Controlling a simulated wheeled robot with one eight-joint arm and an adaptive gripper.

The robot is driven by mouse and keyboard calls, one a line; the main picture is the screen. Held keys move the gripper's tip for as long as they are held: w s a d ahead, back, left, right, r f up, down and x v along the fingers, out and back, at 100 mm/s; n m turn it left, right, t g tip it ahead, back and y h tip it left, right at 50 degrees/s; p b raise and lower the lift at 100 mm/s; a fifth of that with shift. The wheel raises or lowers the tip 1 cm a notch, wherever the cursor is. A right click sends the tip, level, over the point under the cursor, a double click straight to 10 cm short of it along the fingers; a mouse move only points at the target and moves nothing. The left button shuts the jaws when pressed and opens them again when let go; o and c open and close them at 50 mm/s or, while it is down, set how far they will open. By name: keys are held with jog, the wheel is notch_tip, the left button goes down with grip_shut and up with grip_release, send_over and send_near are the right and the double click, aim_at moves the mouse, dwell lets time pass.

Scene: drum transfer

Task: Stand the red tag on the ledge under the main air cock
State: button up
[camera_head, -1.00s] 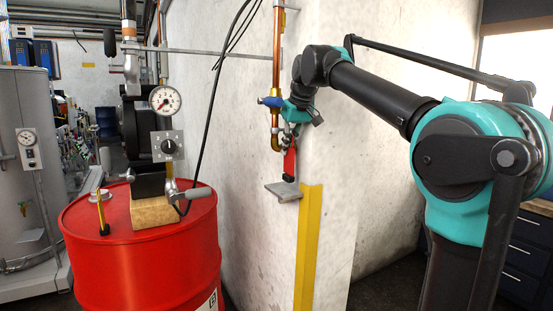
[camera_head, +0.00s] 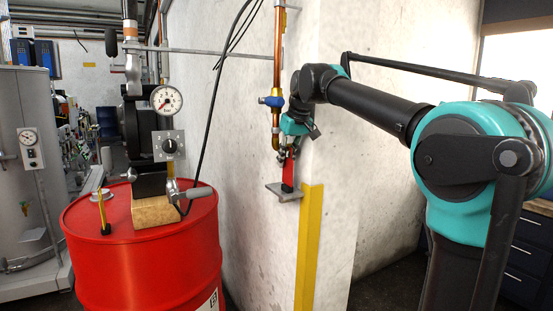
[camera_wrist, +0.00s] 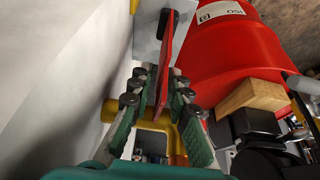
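The red tag (camera_head: 290,171) stands roughly upright on its black foot (camera_head: 288,187), which appears to rest on the small grey ledge (camera_head: 277,193). The ledge sticks out from the wall below the main air cock with its blue handle (camera_head: 271,101). My gripper (camera_head: 288,153) points down around the tag's upper part. In the wrist view my gripper (camera_wrist: 159,74) has one finger on each side of the tag (camera_wrist: 163,70). Narrow gaps show beside the tag, so the fingers look open. The grey ledge (camera_wrist: 147,42) lies beyond the fingertips. The exact contact under the foot is hard to see.
The copper pipe (camera_head: 277,60) runs down the wall close to my gripper. A red drum (camera_head: 140,250) with a wooden block (camera_head: 158,211) and gauge (camera_head: 166,100) stands to the left. A yellow strip (camera_head: 308,245) covers the wall corner below the ledge.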

jog(key=shift+o, duration=0.3)
jog(key=shift+r, duration=0.3)
jog(key=v, duration=1.2)
jog(key=shift+f, duration=0.1)
